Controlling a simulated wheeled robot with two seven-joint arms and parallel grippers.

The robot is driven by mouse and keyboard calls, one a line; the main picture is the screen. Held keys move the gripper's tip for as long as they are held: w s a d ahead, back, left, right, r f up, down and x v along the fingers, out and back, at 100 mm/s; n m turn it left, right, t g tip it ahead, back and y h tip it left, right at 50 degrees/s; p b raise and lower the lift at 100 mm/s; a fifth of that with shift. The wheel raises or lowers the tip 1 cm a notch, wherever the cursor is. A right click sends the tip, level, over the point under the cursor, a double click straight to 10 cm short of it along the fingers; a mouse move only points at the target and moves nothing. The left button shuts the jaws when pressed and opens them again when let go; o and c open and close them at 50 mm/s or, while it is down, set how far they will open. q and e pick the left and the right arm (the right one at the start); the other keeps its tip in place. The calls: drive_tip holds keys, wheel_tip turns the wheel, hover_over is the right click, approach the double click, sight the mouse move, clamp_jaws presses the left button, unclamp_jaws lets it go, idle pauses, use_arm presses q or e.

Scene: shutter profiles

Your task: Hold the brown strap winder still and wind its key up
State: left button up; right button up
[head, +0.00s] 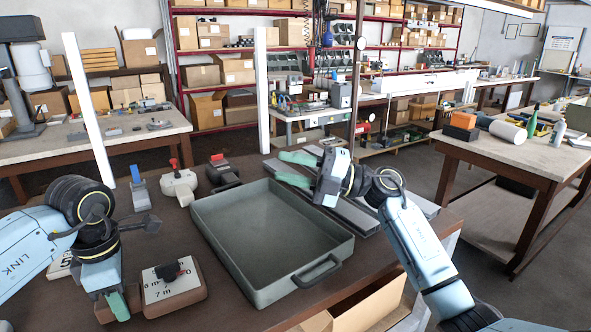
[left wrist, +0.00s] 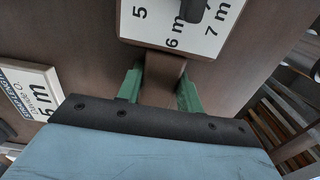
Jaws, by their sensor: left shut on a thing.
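The brown strap winder (head: 190,296) lies on the dark bench, with a white dial plate marked in metres and a black key (head: 168,271) on top. In the left wrist view the key (left wrist: 196,9) is cut off by the top edge. My left gripper (head: 119,304) is at the winder's left side. Its green fingers are shut on a narrow brown part (left wrist: 162,80) of the winder. My right gripper (head: 284,166) is raised over the grey profiles to the right of the winder, its green fingers apart and nothing between them.
A grey tray (head: 270,235) stands right of the winder. Behind it are a blue-topped device (head: 139,190) and two red-topped ones (head: 179,185), (head: 221,172). Grey profiles (head: 350,214) lie beyond the tray. Another white dial plate (left wrist: 32,92) is near my left gripper. An open cardboard box (head: 365,305) is below.

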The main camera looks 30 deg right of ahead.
sight(173, 262)
drive_tip(key=d, duration=0.1)
drive_tip(key=d+t+h, duration=0.1)
drive_tip(key=d+f+t, duration=0.1)
drive_tip(key=d, duration=0.1)
drive_tip(key=shift+s+d, duration=0.1)
drive_tip(key=shift+s, duration=0.3)
drive_tip(key=w+a+m+g+y, duration=0.2)
drive_tip(key=a+g, duration=0.5)
drive_tip(key=a, duration=0.5)
drive_tip(key=a+f+m+g+h, duration=0.1)
drive_tip(key=a+f+m+g, duration=0.1)
drive_tip(key=a, duration=0.4)
drive_tip(key=s+a+f+m+g+h, duration=0.1)
drive_tip(key=a+f+m+g, duration=0.2)
drive_tip(key=a+f+m, duration=0.1)
drive_tip(key=s+a+f+m+g+h, duration=0.1)
drive_tip(key=a+f+m+g+h, duration=0.1)
drive_tip(key=a+f, duration=0.2)
drive_tip(key=shift+s+a+f+m+g, duration=0.15)
drive_tip(key=shift+a+f+m+g, duration=0.05)
drive_tip(key=shift+a, duration=0.75)
drive_tip(key=shift+s+a+f+m+g, duration=0.1)
drive_tip(key=shift+a+f+m+g, duration=0.1)
drive_tip(key=shift+a, duration=0.7)
drive_tip(key=shift+c, duration=0.4)
